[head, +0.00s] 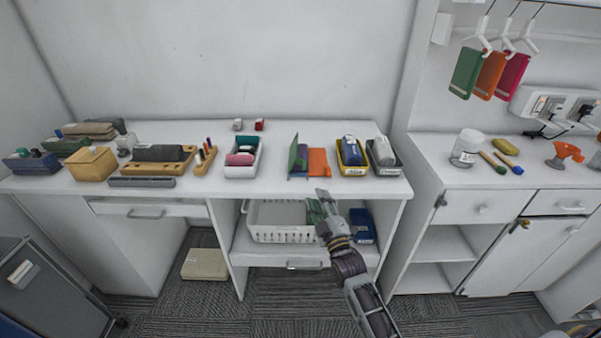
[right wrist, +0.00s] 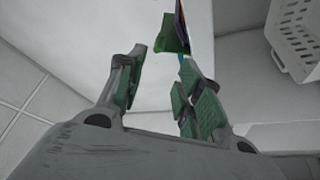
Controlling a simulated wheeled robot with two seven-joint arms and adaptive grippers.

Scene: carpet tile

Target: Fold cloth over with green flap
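The cloth lies near the front edge of the white table, with an orange part (head: 318,162) lying to the right and a green flap (head: 297,155) standing up at its left. A narrow blue-purple strip shows along the flap's bottom. My right gripper (head: 319,207) is below and in front of the cloth, past the table's front edge, and apart from it. In the right wrist view its two green-padded fingers (right wrist: 164,60) are spread with nothing between them. The green flap (right wrist: 172,38) shows beyond the fingertips there. My left gripper is not in view.
A yellow bin (head: 351,168) and a dark bin (head: 384,169) stand right of the cloth. A white tray (head: 243,171) stands left. Below the tabletop are a white basket (head: 262,234) and a blue box (head: 362,226), near my right arm.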

